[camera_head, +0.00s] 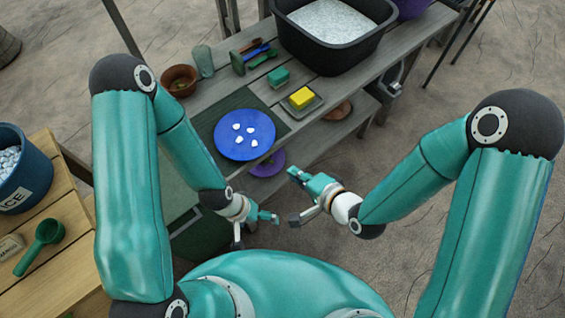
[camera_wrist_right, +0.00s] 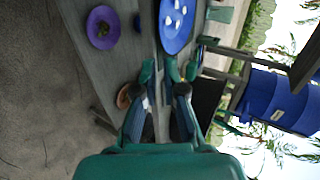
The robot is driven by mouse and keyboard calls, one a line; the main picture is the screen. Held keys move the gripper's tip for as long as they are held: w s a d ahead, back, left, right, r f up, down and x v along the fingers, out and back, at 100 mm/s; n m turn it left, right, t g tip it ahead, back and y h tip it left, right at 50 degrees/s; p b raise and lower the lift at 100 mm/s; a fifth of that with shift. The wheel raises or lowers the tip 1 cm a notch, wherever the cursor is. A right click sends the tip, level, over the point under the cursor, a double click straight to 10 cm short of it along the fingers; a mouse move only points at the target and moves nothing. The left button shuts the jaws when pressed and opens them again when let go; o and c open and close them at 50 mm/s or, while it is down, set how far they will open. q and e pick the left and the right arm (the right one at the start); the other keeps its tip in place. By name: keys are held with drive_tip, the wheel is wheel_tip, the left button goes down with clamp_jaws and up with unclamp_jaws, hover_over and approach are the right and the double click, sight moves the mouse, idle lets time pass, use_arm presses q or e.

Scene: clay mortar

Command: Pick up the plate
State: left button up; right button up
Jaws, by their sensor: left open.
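A round blue plate (camera_head: 228,147) holding several white pieces lies on a dark green mat (camera_head: 203,122) on the wooden bench. The plate also shows at the top of the right wrist view (camera_wrist_right: 172,42). A smaller purple plate (camera_head: 259,172) sits lower, on the bench's lower shelf; it also shows in the right wrist view (camera_wrist_right: 103,42). My left gripper (camera_head: 257,231) is open and empty, below the blue plate in the picture and apart from it. My right gripper (camera_head: 292,196) is open and empty, right of the left one and apart from both plates.
A yellow block on a small tray (camera_head: 313,106), a teal block (camera_head: 278,77), and a black tub (camera_head: 330,52) stand on the bench. A brown bowl (camera_head: 180,80) and a green cup (camera_head: 203,61) are behind left. A side table (camera_head: 60,270) with a bucket (camera_head: 25,180) stands left.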

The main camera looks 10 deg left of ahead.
drive_tip(key=shift+b+x, duration=1.45)
drive_tip(key=shift+b, duration=2.35)
drive_tip(key=p, duration=0.2)
approach(257, 151)
drive_tip(key=x, duration=0.7)
drive_tip(key=shift+d+f, duration=0.1)
drive_tip(key=shift+d, duration=0.1)
clamp_jaws()
drive_tip(key=shift+d, duration=0.15)
